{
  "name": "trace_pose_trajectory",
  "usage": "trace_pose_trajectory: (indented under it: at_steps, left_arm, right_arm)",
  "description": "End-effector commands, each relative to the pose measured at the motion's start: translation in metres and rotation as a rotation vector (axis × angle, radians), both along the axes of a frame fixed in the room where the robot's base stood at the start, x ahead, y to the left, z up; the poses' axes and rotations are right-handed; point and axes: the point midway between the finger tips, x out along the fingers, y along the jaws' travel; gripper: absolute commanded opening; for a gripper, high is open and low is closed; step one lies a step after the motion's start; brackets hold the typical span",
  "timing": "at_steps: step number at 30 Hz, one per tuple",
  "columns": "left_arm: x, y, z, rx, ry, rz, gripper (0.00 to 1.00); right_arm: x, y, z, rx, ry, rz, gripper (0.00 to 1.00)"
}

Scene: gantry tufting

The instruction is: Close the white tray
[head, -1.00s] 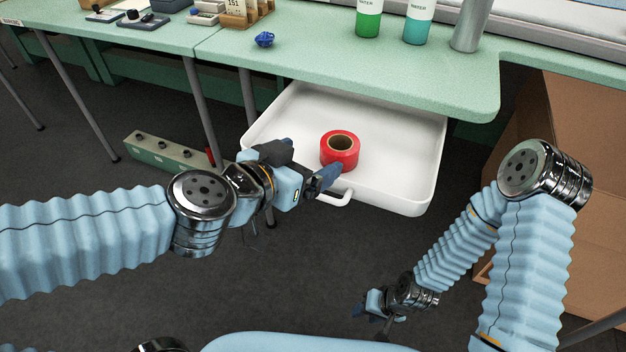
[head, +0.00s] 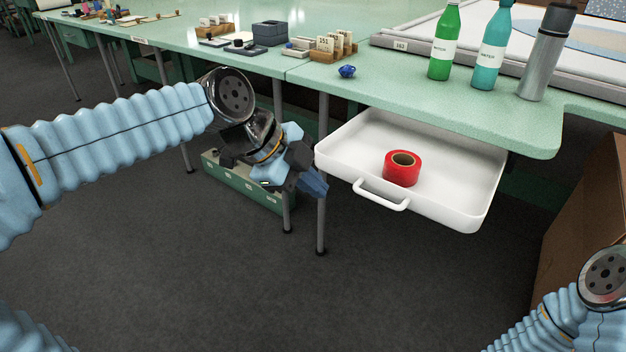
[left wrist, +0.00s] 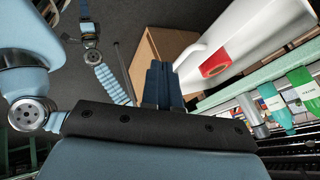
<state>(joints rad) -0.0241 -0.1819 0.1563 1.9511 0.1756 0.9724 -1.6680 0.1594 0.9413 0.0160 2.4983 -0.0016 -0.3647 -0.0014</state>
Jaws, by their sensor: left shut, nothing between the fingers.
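The white tray (head: 440,206) is pulled out from under the green table, with its handle (head: 381,194) on the near side. A red tape roll (head: 401,170) lies inside it. My left gripper (head: 318,186) is shut and empty, just left of the tray's near left corner and apart from the handle in the head view. In the left wrist view, the shut fingers (left wrist: 163,84) point toward the scene, with the white tray (left wrist: 245,30) to their right. My right gripper is out of the head view; in the left wrist view it shows small and unclear (left wrist: 90,42).
The green table (head: 420,108) holds bottles (head: 443,45), a steel flask (head: 547,55) and a small blue object (head: 347,71). Table legs (head: 322,200) stand left of the tray. A green box (head: 245,183) is on the floor, and a cardboard box (head: 585,215) stands at right. Floor before the tray is clear.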

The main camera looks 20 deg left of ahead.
Motion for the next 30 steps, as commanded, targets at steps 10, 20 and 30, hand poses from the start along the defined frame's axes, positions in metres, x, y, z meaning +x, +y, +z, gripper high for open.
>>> trace_pose_trajectory:
  at_steps: [10,20,30]
  left_arm:
    - [0.032,-0.034,-0.048,-0.002,0.001,0.000,0.00]
    - [0.061,-0.041,-0.048,-0.002,0.000,0.000,0.00]
    - [0.061,-0.041,-0.048,-0.003,-0.001,0.002,0.00]
  right_arm:
    - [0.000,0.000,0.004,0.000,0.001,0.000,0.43]
    - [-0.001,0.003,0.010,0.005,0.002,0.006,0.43]
    - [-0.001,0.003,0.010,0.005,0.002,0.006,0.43]
